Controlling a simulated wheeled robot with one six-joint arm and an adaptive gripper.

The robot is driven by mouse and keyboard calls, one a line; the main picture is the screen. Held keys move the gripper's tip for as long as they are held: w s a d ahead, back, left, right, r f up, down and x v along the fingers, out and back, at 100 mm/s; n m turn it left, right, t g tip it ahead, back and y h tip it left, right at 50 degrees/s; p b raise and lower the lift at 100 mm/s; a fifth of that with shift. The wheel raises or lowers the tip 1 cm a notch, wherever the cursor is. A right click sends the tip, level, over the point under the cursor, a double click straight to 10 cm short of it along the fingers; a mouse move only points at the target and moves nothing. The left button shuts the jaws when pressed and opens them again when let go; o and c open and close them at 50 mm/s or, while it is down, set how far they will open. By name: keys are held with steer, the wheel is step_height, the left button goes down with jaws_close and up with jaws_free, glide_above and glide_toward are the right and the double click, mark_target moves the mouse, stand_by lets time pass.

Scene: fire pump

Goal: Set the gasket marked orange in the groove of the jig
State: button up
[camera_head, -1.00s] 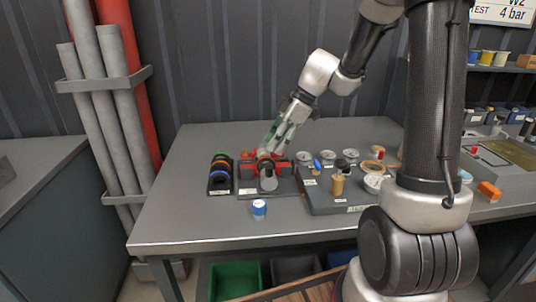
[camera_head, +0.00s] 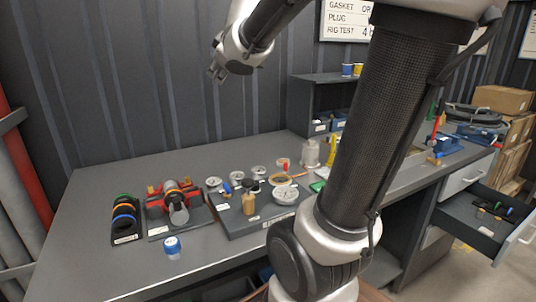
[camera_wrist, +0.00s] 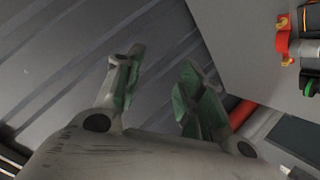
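The jig (camera_head: 153,211) sits on the bench, with red jaws and a grey cylinder lying across it. An orange band (camera_head: 171,186) shows around the cylinder; I cannot tell whether it is seated in a groove. Left of the jig, a black rack (camera_head: 126,239) holds several coloured rings, including green, yellow-orange and blue. My gripper (camera_head: 217,73) is raised well above the bench, apart from the jig. Its green-padded fingers (camera_wrist: 155,88) are open and empty.
A blue-capped jar (camera_head: 172,248) stands in front of the jig. Right of it, a grey block (camera_head: 240,226) carries gauges and small parts. A shelf (camera_head: 310,90) stands at the back, and an open drawer (camera_head: 478,222) is at the right. The bench's left front is clear.

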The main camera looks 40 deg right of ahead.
steer(key=s+f+m+g, duration=0.3)
steer(key=s+f, duration=0.2)
steer(key=s, duration=0.5)
steer(key=s+f+m+g, duration=0.2)
steer(key=s+f, duration=0.3)
steer(key=s, duration=0.4)
steer(key=s+a+f+g+y, duration=0.2)
steer(key=s+a+f, duration=0.3)
steer(key=s, duration=0.3)
steer(key=shift+f+m+g+y, duration=0.25)
steer(key=shift+m+g+y, duration=0.05)
steer(key=shift+g+y, duration=0.1)
steer(key=shift+s+d, duration=0.1)
